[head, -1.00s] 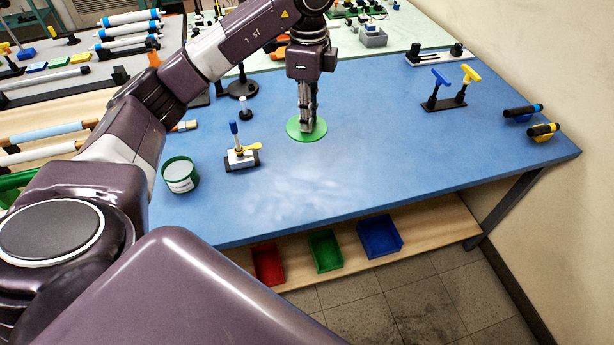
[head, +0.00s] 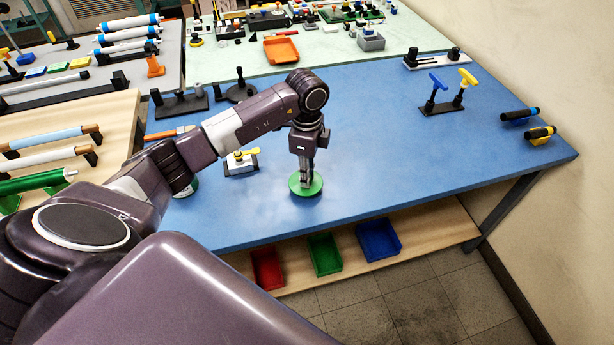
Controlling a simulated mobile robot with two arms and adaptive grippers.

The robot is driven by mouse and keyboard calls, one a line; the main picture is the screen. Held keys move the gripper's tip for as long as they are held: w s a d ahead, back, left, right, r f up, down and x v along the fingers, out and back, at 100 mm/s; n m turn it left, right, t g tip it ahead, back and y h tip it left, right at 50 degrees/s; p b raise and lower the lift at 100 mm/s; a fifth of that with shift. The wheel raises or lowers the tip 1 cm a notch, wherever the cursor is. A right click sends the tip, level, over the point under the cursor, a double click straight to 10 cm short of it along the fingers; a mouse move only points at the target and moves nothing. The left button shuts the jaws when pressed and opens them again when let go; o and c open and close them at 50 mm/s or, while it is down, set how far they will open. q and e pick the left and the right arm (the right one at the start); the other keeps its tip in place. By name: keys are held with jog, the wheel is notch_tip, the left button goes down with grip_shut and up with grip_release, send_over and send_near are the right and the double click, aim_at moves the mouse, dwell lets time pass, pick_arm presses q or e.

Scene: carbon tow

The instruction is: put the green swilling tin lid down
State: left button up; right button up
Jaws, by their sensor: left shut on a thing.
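The green swilling tin lid (head: 316,187) is a flat round disc over the blue table, left of its middle. My left gripper (head: 305,181) points straight down and is shut on the lid's middle from above. The lid looks level and at or close above the tabletop; I cannot tell if it touches. The green swilling tin (head: 191,188) stands to the left, mostly hidden behind my left arm. My right gripper is not in view.
A small white fixture with a yellow lever (head: 240,162) stands left of the lid, partly covered by my arm. A rack with blue and yellow T-handles (head: 442,108) stands at the back right. The blue table (head: 400,165) is clear right of the lid.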

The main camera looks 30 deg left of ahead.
pick_arm(q)
jog(key=shift+f, duration=0.85)
jog(key=shift+f, duration=0.2)
jog(key=o, duration=0.8)
jog(key=shift+o, duration=0.2)
jog(key=shift+r, duration=0.15)
